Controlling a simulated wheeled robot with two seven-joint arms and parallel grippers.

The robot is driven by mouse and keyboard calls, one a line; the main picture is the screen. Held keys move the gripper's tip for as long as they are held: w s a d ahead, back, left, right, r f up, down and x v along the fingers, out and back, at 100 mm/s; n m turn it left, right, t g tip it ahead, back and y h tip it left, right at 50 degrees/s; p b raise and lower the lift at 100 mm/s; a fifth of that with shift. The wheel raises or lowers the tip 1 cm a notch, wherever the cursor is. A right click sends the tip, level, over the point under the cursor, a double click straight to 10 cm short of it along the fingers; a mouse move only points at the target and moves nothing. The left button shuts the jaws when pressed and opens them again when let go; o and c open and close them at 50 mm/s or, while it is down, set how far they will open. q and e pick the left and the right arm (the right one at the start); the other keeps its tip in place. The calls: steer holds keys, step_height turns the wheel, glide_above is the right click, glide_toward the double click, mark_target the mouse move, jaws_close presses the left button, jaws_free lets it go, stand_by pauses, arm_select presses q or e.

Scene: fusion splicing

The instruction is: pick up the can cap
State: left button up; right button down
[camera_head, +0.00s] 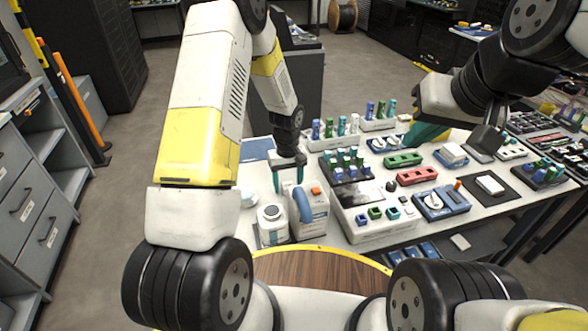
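A white can-like canister (272,232) stands near the table's front left edge. A round light top with a dark centre, which looks like the can cap (270,212), sits on it. My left gripper (288,178) points down just above and behind the canister, its two teal-tipped fingers apart with nothing seen between them. My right gripper (428,132) is over the back middle of the table, well to the right of the canister. A teal part shows at its tip, but its fingers overlap and I cannot tell whether they are apart.
Racks of coloured vials, a red block (417,176), a green block (403,160) and a blue device (441,204) crowd the table. A round wooden surface (318,271) lies in front.

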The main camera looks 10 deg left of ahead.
arm_select(q)
jaws_close()
step_height(320, 180, up, 10)
stand_by(0.5)
